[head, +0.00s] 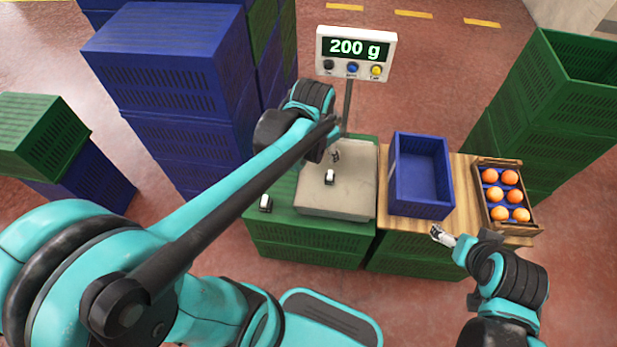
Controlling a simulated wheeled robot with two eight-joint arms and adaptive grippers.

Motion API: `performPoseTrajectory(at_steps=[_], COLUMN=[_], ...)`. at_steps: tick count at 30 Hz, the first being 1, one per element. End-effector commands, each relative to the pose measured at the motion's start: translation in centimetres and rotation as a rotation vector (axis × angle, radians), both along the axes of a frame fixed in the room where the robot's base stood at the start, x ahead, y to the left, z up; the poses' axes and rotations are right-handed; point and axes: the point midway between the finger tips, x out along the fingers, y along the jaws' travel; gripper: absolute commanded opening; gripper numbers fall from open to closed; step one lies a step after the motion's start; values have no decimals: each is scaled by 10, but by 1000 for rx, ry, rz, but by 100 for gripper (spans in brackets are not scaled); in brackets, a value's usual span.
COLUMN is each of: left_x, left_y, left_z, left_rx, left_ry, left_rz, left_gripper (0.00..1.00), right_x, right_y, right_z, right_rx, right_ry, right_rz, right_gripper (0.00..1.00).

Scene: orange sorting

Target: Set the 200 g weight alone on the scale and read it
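The scale's display (355,48) reads 200 g. Its grey platform (345,195) sits on a green crate. A small dark metallic piece, apparently the 200 g weight (336,156), stands near the platform's back edge. My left gripper (298,190) is over the platform's left side, its body mostly hidden behind my forearm. Its two pale fingertips show wide apart, so it looks open and empty, beside the weight and apart from it. My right gripper (440,235) is at the front of the wooden board, away from the scale; its finger gap is unclear.
An empty blue crate (421,178) and a box (517,220) of several oranges stand on the wooden board (466,185) right of the scale. Stacked blue crates (160,60) rise at the left, green crates (560,75) at the right. The display post rises behind the platform.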

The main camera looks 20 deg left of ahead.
Motion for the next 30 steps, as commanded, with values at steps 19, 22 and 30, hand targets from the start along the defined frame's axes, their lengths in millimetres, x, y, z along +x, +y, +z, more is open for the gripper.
performPoseTrajectory(at_steps=[19, 22, 30], left_x=[-120, -120, -119], left_y=[-8, -8, -8], left_z=[16, 16, 16], left_rx=[-265, -265, -264], left_ry=[-259, -259, -258], left_rz=[483, 484, 483], left_gripper=[53, 53, 53], right_x=[0, 0, 0], right_y=[0, 0, 0], right_z=[0, 0, 0], right_rx=[0, 0, 0], right_ry=[0, 0, 0], right_rz=[0, 0, 0], right_gripper=[90, 90, 90])
